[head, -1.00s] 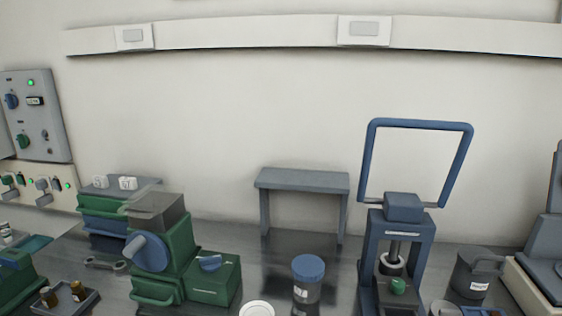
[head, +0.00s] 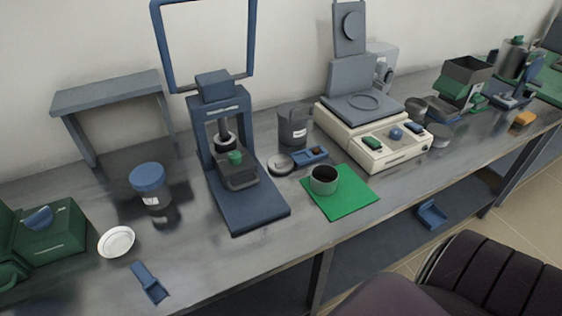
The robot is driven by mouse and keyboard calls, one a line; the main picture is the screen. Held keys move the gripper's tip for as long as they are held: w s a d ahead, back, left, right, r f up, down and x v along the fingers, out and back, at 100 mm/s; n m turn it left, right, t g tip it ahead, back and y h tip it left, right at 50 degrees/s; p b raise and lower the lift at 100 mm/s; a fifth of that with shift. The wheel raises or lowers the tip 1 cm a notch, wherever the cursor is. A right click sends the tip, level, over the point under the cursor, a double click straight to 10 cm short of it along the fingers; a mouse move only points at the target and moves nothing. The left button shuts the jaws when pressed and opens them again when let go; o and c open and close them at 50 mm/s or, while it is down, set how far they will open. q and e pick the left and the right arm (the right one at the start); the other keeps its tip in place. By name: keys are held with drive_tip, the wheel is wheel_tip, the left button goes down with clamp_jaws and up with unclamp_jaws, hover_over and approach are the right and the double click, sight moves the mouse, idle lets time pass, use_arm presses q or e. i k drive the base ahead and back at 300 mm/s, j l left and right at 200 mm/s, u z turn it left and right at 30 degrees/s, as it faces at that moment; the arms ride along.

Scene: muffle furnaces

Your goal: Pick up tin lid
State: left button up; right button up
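An open grey tin (head: 323,181) stands on a green mat (head: 351,203) near the front edge of the bench. A flat round grey piece (head: 280,164), which looks like the tin lid, lies on the bench just behind and left of the mat, beside the blue press. A small blue tray (head: 310,156) with small items lies right next to it. Neither of my grippers is in view.
A blue press (head: 245,205) stands left of the lid, a dark grey labelled canister (head: 294,127) behind it. A white balance (head: 378,140) is to the right. A white dish (head: 116,242), blue scoop (head: 149,283) and blue-lidded jar (head: 150,187) are left. A dark segmented object (head: 490,275) fills the lower right.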

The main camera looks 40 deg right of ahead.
sight(279, 163)
drive_tip(key=z, duration=1.5)
